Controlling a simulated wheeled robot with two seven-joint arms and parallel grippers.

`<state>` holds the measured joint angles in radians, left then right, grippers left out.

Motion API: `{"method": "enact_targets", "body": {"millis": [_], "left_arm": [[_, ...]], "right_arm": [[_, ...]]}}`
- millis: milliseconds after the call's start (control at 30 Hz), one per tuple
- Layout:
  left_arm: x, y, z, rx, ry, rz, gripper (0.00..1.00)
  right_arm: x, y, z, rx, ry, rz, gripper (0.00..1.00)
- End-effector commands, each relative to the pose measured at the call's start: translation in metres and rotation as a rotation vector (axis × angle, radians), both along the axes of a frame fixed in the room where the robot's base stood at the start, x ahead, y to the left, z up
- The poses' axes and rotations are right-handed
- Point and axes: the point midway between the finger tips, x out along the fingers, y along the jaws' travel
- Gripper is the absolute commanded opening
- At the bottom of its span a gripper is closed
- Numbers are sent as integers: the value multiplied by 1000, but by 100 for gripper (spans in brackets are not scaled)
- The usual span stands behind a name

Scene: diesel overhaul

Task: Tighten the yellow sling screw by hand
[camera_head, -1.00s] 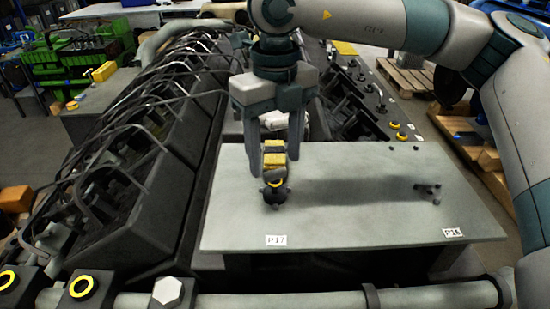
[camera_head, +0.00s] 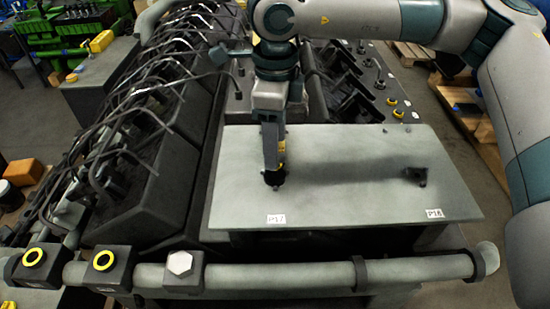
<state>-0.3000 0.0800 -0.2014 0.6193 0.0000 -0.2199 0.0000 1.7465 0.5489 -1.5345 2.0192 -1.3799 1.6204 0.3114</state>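The yellow sling screw (camera_head: 282,149) is upright on the grey plate, above the label P17. Only a narrow strip of its yellow part shows beside my finger, with its dark base (camera_head: 273,178) below. My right gripper (camera_head: 272,160) points straight down at the screw and is seen edge-on, so the near finger covers most of it. Whether the fingers press on the screw or stand apart around it is hidden. My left gripper is not in view.
A horizontal pipe (camera_head: 320,275) with yellow-ringed blocks runs in front. Dark engine covers with curved hoses (camera_head: 150,160) stand at the left.

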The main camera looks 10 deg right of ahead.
Motion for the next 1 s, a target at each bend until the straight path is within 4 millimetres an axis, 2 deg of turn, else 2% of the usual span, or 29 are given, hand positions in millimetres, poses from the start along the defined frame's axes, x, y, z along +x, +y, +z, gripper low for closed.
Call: {"method": "enact_targets", "body": {"millis": [33,600,800,1000], "left_arm": [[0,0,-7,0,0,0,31],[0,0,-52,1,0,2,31],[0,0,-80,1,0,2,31],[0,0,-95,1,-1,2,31]], "right_arm": [[0,0,-4,1,1,34,53],[0,1,-4,1,0,629,53],[0,1,-33,0,0,621,53],[0,0,-47,0,0,619,53]]}}
